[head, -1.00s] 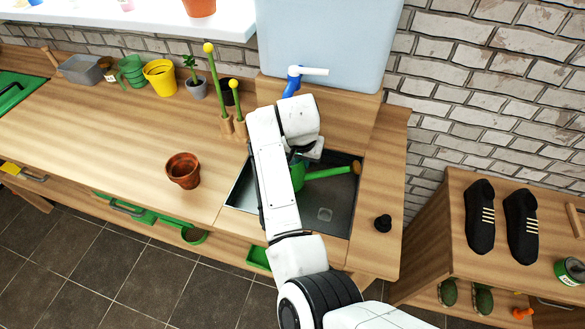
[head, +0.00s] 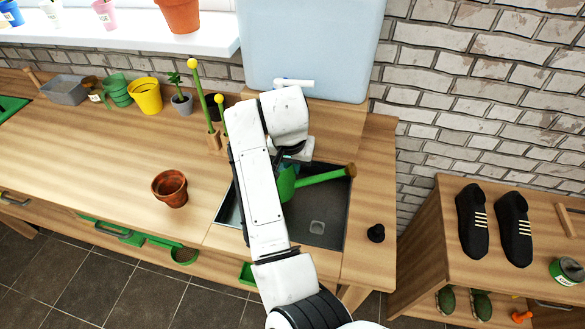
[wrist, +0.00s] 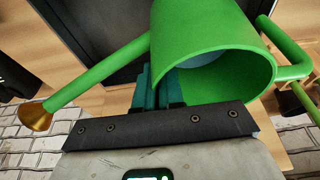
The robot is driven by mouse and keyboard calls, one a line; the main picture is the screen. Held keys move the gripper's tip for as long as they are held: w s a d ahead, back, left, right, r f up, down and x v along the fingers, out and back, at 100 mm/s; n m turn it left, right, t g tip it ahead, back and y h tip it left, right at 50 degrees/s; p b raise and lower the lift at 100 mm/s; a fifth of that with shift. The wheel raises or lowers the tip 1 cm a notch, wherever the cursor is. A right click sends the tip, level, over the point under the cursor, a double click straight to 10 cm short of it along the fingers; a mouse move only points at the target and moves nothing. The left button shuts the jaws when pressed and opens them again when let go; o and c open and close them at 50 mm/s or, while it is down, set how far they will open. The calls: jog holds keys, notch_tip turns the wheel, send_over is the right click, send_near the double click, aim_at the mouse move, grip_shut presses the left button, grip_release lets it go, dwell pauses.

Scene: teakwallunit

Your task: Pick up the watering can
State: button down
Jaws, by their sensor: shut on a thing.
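The green watering can (head: 287,184) is over the dark sink basin in the head view, its spout pointing right to a brown rose. My arm hides part of it. In the wrist view the can (wrist: 205,35) shows its open rim, with the long spout and brown tip at left and the handle at right. My gripper (wrist: 165,88) is shut on the can's wall at the rim. In the head view my gripper is mostly hidden behind my arm. I cannot tell how far the can is above the basin floor.
The sink (head: 330,232) is set in a wooden counter. A terracotta pot (head: 170,188) stands left of it, and a black knob (head: 376,233) is at right. A blue-grey tank (head: 310,45) with a tap (head: 293,83) stands behind.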

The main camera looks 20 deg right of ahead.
jog(key=s+a+r+p, duration=0.1)
jog(key=s+a+r, duration=0.3)
jog(key=s+r, duration=0.3)
jog(key=s, duration=0.4)
jog(key=shift+a+r, duration=0.15)
jog(key=shift+r, duration=0.05)
